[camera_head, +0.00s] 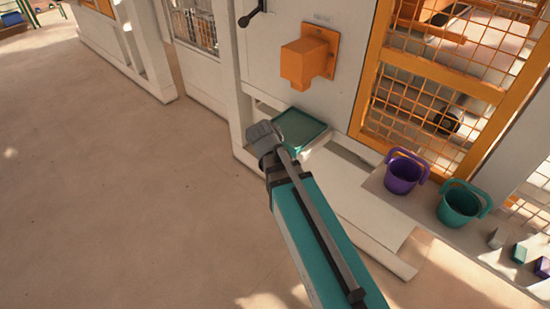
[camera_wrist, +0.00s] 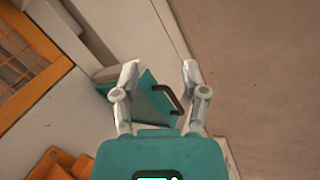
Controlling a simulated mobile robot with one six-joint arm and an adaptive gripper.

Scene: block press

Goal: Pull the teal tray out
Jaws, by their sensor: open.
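The teal tray (camera_head: 301,129) sits in the low slot of the white press, under the orange spout. In the wrist view the tray (camera_wrist: 150,104) has a dark bar handle (camera_wrist: 174,99) on its near side. My gripper (camera_head: 262,135) is beside the tray's left edge in the head view and hides part of that edge and the handle. In the wrist view my gripper (camera_wrist: 160,70) is open, its two fingers spread to either side of the handle in the picture. I cannot tell how far the fingertips are from the handle.
The orange spout (camera_head: 306,60) juts out above the tray. A purple bucket (camera_head: 402,175) and a teal bucket (camera_head: 460,205) stand on a low ledge to the right, with small blocks beyond. An orange mesh gate (camera_head: 400,83) rises behind. The sandy floor (camera_head: 120,200) at left is clear.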

